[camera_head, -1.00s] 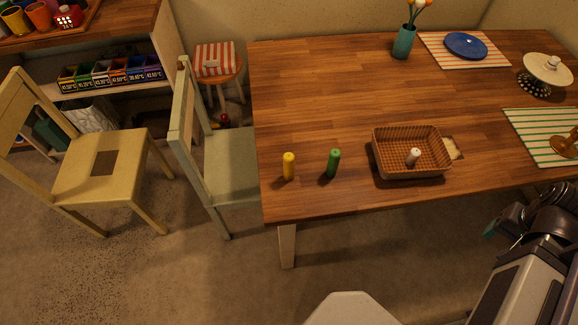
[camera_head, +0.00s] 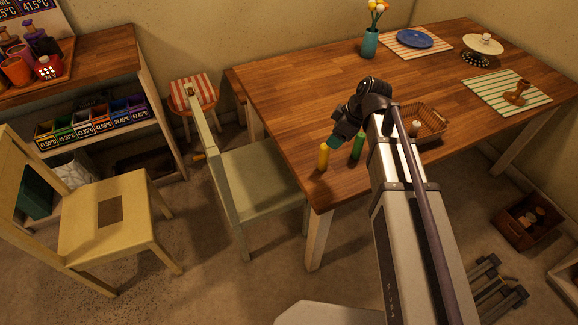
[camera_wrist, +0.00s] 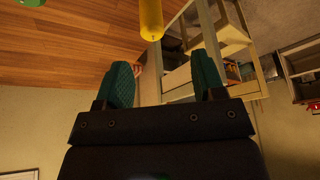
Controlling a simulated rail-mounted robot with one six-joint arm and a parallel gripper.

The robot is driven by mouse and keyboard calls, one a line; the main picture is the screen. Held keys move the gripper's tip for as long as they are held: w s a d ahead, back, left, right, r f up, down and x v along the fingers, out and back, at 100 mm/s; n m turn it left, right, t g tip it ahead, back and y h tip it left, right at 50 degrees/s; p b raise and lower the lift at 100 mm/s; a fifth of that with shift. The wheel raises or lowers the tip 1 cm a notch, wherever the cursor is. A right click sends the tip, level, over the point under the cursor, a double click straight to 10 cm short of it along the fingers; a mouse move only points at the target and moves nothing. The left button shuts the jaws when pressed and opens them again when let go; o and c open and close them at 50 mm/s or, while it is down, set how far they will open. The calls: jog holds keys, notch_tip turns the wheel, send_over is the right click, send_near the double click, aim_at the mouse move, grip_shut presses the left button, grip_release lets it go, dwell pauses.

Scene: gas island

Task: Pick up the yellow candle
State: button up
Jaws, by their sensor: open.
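The yellow candle (camera_head: 324,157) stands upright near the front left corner of the wooden table (camera_head: 290,100). It also shows at the top edge of the wrist view (camera_wrist: 151,18), partly cut off, beyond the fingertips and between their lines. My gripper (camera_head: 334,142) is just above and beside the candle in the head view. Its two teal fingers (camera_wrist: 163,72) are apart with nothing between them. In the head view the fingers are small and partly hidden by the wrist.
A green candle (camera_head: 358,146) stands close to the right of the yellow one. A wicker basket (camera_head: 436,116) holding a white candle (camera_head: 415,128) is partly behind my arm. A pale green chair (camera_head: 255,180) stands at the table's left side. The table's far left is clear.

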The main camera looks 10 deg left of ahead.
aim_at(325, 152)
jog(key=b+x, duration=0.6)
jog(key=x, duration=0.1)
jog(key=d+b+x, duration=0.1)
jog(key=b+x, duration=0.2)
jog(key=b, duration=0.1)
jog(key=shift+w+f, duration=0.4)
jog(key=shift+f, duration=0.05)
jog(key=shift+a+f, duration=0.15)
jog(key=shift+a, duration=0.05)
jog(key=shift+r, duration=0.25)
grip_shut()
